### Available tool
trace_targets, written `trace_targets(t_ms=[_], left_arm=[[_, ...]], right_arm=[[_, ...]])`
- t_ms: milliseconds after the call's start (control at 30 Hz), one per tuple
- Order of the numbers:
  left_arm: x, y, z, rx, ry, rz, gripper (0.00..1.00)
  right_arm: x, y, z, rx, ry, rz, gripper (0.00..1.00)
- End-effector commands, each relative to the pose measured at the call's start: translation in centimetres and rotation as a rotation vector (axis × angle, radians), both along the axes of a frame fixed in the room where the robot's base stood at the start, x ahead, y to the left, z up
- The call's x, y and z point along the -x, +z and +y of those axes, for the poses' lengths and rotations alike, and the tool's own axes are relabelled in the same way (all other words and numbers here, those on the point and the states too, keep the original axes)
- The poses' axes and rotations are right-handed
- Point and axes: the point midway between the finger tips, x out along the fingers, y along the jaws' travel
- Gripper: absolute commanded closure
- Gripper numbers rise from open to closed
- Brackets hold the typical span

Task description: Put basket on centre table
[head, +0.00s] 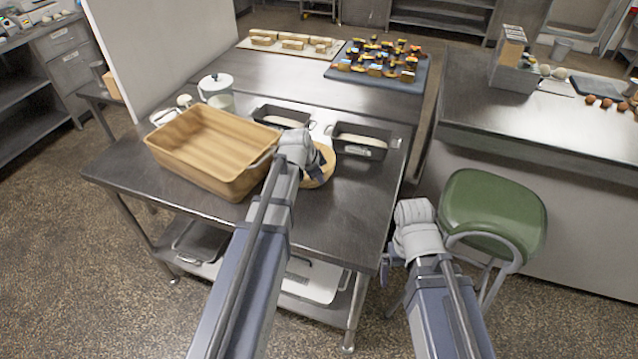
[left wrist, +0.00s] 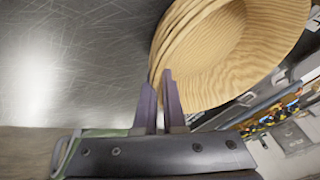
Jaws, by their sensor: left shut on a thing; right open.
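A round, wood-grained basket (head: 323,172) is partly hidden behind my left gripper in the head view. It shows large in the left wrist view (left wrist: 215,55), as a hollow round shape with a wide rim. My left gripper (head: 318,158) is shut on its near rim; the fingers also show in the left wrist view (left wrist: 160,92). I cannot tell whether the basket touches the steel table (head: 320,225) below it. My right gripper (head: 388,268) is open, low beside the table's right edge, and mostly hidden by its own wrist.
A large rectangular wooden tub (head: 200,172) stands to the left. Two dark loaf tins, one (head: 362,141) just behind the basket, hold pale dough. A blue tray (head: 372,80) of small items lies further back. A green stool (head: 492,210) stands right. The table's front right is clear.

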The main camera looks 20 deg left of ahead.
Motion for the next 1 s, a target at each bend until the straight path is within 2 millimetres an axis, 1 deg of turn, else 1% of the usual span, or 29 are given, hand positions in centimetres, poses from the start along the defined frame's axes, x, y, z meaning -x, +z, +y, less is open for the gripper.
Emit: trace_targets(t_ms=[33, 233, 400, 433, 667, 1000], left_arm=[[-0.01, -0.41, 0.00, -0.001, 0.000, -0.001, 1.00], [-0.01, -0.14, 0.00, -0.001, 0.000, -0.001, 1.00], [-0.01, -0.66, 0.00, -0.001, 0.000, -0.001, 1.00], [0.00, -0.48, 0.00, 0.000, 0.000, 0.000, 0.90], [0.00, -0.46, 0.00, 0.000, 0.000, 0.000, 0.64], [0.00, -0.27, 0.00, 0.000, 0.000, 0.000, 0.63]], right_arm=[[0.00, -0.41, 0.00, 0.000, 0.000, 0.000, 0.00], [0.00, -0.15, 0.01, 0.000, 0.000, 0.000, 0.00], [0.00, -0.66, 0.00, 0.000, 0.000, 0.000, 0.00], [0.00, -0.48, 0.00, 0.000, 0.000, 0.000, 0.00], [0.00, -0.45, 0.00, 0.000, 0.000, 0.000, 0.00], [0.00, -0.27, 0.01, 0.000, 0.000, 0.000, 0.00]])
